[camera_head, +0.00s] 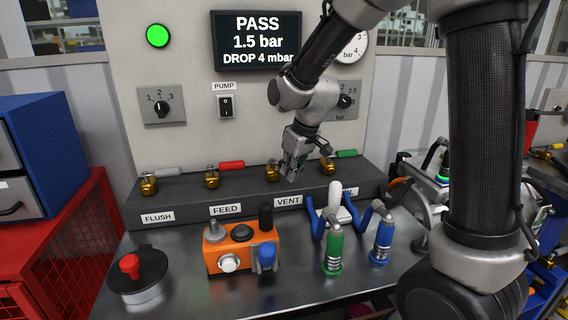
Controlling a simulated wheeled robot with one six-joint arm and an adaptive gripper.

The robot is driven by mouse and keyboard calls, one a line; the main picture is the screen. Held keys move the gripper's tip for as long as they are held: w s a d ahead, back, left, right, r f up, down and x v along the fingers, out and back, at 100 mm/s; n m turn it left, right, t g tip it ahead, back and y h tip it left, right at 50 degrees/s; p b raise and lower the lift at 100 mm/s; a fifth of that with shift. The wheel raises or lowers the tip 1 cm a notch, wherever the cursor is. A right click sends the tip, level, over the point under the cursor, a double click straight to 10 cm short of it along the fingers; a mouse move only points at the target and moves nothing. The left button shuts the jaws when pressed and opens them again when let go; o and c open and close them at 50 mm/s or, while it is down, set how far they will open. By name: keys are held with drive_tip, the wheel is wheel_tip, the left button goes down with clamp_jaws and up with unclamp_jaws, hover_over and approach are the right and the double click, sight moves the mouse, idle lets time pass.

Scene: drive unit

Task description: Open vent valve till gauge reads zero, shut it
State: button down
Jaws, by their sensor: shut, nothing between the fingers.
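The vent valve (273,171) is a brass valve on the dark manifold, above and left of the VENT label (288,201). Its handle is hidden behind my gripper. My gripper (291,173) is shut and empty, fingers down, just right of the brass body in the picture; I cannot tell whether it touches the handle. The gauge (357,47) is a white dial marked bar at the upper right of the panel. My arm covers most of it, and its needle does not show. The screen (256,40) reads PASS, 1.5 bar, DROP 4 mbar.
The flush valve (149,185), the feed valve (212,180) with a red handle (231,164), and a green-handled valve (328,166) share the manifold. An orange block (237,248), a red-knobbed round device (138,275) and green (333,248) and blue (382,238) tools stand in front.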

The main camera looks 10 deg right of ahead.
drive_tip(key=shift+d, duration=0.1)
drive_tip(key=shift+w+d, duration=0.4)
drive_tip(key=shift+d, duration=0.25)
drive_tip(key=shift+w+d, duration=0.6)
drive_tip(key=shift+w, duration=0.05)
